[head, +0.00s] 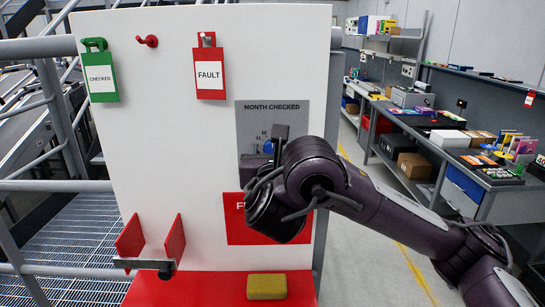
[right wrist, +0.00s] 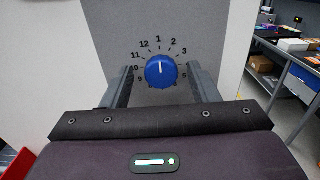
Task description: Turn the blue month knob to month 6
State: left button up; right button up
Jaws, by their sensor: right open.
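The blue month knob (right wrist: 161,72) sits on the grey MONTH CHECKED dial plate (head: 285,112). Its white pointer line points up at about 1. The numbers around its lower side are hidden by my gripper. In the head view only a bit of the blue knob (head: 268,147) shows beside my right gripper (head: 277,146). In the right wrist view my right gripper (right wrist: 161,78) is open, with one finger on each side of the knob. I cannot tell whether the fingers touch it. My left gripper is not in view.
The white board carries a green CHECKED tag (head: 100,77), a red FAULT tag (head: 209,74) and a red panel (head: 235,225). A yellow block (head: 267,287) lies on the red ledge below. Railings stand left; a loaded workbench (head: 465,150) stands right.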

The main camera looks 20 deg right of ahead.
jog(key=shift+w+d, duration=0.1)
jog(key=c, duration=1)
jog(key=shift+o, duration=0.2)
